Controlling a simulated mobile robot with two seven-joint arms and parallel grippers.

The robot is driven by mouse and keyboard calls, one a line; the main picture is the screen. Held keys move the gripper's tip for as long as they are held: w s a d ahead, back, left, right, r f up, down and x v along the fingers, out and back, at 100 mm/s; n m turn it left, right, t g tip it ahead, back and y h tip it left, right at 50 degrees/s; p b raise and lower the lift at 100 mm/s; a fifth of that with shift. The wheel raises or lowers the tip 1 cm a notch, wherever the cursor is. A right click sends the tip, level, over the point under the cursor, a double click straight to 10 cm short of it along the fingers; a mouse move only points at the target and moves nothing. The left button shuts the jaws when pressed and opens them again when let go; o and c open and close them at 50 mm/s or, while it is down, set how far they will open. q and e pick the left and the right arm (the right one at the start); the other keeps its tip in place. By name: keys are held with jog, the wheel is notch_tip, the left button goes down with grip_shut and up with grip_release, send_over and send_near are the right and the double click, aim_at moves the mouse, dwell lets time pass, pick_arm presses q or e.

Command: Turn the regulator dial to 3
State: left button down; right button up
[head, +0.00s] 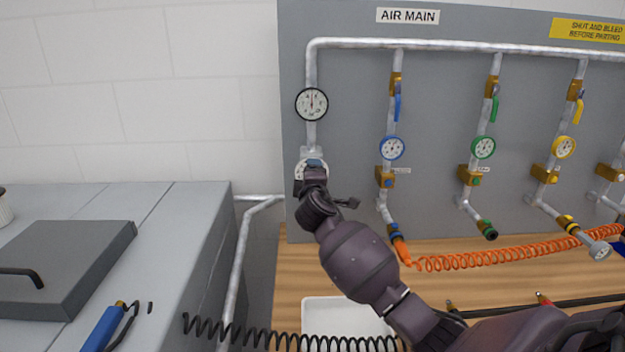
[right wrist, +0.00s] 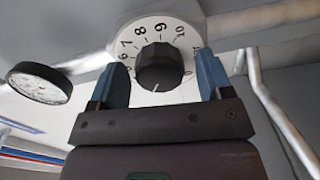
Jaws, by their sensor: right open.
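The regulator dial is a white numbered plate (right wrist: 172,25) with a black ribbed knob (right wrist: 159,68), seen in the right wrist view. Numbers from 6 to 10 show along its upper edge; its lower part is hidden by my gripper. A pale pointer mark on the knob faces down in that view; I cannot tell which number it meets. My right gripper (right wrist: 163,72) is open, with one blue fingertip on either side of the knob; contact is unclear. In the head view, my right gripper (head: 314,164) covers most of the dial plate (head: 301,168). My left gripper is not in view.
A round gauge (head: 312,104) sits on the pipe above the dial. Several valve lines with blue (head: 391,148), green (head: 483,148) and yellow (head: 563,147) gauges run to the right. An orange coiled hose (head: 500,255) hangs over the wooden bench; a grey cabinet (head: 180,240) stands left.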

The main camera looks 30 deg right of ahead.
jog(key=shift+s, duration=0.1)
jog(key=b+v, duration=0.1)
jog(key=v, duration=0.9)
jog(key=shift+s+a, duration=0.2)
jog(key=shift+s, duration=0.1)
